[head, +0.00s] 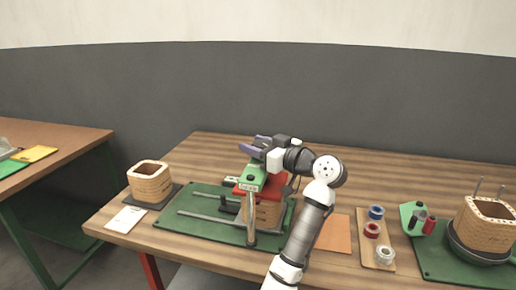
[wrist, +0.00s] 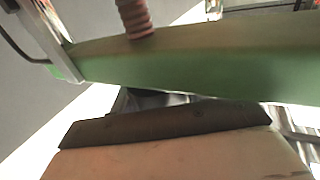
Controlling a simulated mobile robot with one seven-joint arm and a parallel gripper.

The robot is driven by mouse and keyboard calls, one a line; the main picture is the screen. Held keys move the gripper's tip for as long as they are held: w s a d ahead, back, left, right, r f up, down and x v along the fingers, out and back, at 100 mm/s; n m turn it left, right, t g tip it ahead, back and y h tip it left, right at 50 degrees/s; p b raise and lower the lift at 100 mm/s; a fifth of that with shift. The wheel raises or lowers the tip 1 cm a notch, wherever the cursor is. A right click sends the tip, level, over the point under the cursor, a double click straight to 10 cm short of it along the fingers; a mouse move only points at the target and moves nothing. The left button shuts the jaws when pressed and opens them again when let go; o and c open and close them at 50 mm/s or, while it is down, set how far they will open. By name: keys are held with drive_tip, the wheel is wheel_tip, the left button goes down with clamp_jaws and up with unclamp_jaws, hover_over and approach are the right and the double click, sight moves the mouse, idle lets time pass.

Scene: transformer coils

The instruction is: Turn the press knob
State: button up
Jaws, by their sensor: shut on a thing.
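The press stands on a green mat (head: 172,222) in the middle of the table. My gripper (head: 257,146), with purple fingers, is at the top of the press and shut around the knob there. The knob itself is hidden by the fingers and cannot be made out. In the wrist view, the green press beam (wrist: 190,68) runs across the picture, and a reddish threaded screw (wrist: 137,18) enters it from above.
A wooden coil (head: 150,184) and a white card (head: 125,219) are at the left. A wooden tray (head: 366,256) with tape rolls, a green tool (head: 410,216) and another coil (head: 484,228) are at the right. Metal rods lie across the mat near the press.

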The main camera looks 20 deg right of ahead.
drive_tip(key=n+g+y, duration=0.3)
drive_tip(key=g+y, duration=0.1)
drive_tip(key=n+g+y+b, duration=0.1)
drive_tip(key=n+g+y, duration=0.1)
drive_tip(key=shift+s+a+n, duration=0.3)
drive_tip(key=shift+s+a+n+g+y+b, duration=0.1)
drive_tip(key=shift+n+g+y+b, duration=0.25)
drive_tip(key=shift+n+g, duration=0.7)
drive_tip(key=shift+s+d+n+g+y+b, duration=0.15)
drive_tip(key=shift+n+g+y, duration=0.45)
drive_tip(key=shift+g, duration=0.9)
drive_tip(key=shift+s+a+n+g+y+b, duration=0.15)
drive_tip(key=shift+n+g+y+b, duration=0.25)
drive_tip(key=shift+n+g, duration=0.65)
drive_tip(key=shift+g, duration=0.6)
drive_tip(key=o, duration=1)
drive_tip(key=shift+a, duration=0.15)
